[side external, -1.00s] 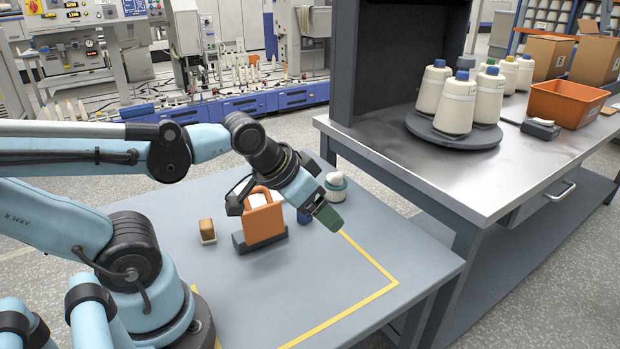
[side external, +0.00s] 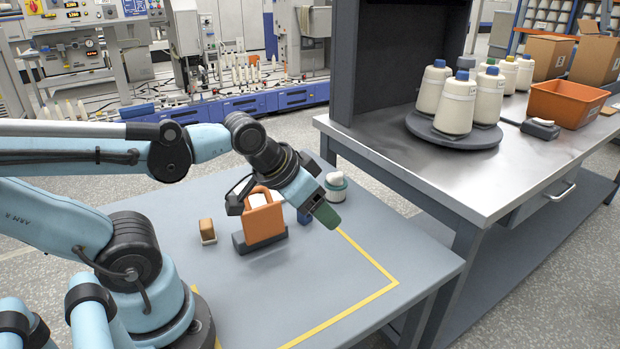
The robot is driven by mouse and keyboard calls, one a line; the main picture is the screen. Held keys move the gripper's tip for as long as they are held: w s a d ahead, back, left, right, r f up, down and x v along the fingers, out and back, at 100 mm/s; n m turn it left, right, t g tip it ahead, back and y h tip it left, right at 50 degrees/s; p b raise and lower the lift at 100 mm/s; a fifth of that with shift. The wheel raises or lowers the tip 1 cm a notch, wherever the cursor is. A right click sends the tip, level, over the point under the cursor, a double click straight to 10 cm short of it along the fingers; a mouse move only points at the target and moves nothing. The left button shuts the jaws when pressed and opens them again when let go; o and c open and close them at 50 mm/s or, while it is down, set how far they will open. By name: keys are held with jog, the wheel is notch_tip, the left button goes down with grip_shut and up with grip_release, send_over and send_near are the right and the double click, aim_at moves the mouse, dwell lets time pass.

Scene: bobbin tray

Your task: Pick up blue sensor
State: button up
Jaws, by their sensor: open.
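A small blue object (side external: 304,216), which looks like the blue sensor, sits on the blue-grey table just behind my gripper and right of the orange holder. Only a small part of it shows; the rest is hidden by my gripper. My gripper (side external: 328,216) hangs tilted down over the table, its dark green finger end in front of and right of the blue object. The gap between the fingers is hard to see from this side, but the jaws are open. Nothing shows between them. I cannot tell how far the fingers are from the blue object.
An orange frame (side external: 263,222) with a dark base stands left of my gripper, very near the wrist. A small brown block (side external: 207,230) stands further left. A white-and-green round item (side external: 336,186) stands behind. The yellow-taped area at the front right is clear.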

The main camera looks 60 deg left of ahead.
jog(key=w+a+f+m+g+y, duration=0.3)
jog(key=w+a+m+g+y, duration=0.3)
jog(key=m, duration=0.4)
jog(key=m+g+y, duration=0.3)
jog(key=m+y, duration=0.2)
jog(key=y, duration=0.1)
send_near(307, 222)
jog(key=a+r, duration=0.1)
jog(key=w+a+r, duration=0.1)
jog(key=shift+a, duration=0.4)
jog(key=shift+s+d+f+g+y, duration=0.1)
jog(key=shift+s+f+g+y, duration=0.05)
jog(key=shift+f+g+y, duration=0.4)
jog(key=shift+s+a+f, duration=0.2)
jog(key=shift+a+f, duration=0.05)
jog(key=shift+a, duration=0.15)
jog(key=x, duration=0.6)
jog(key=shift+s+a+f, duration=0.1)
jog(key=shift+a, duration=0.2)
jog(key=shift+c, duration=0.3)
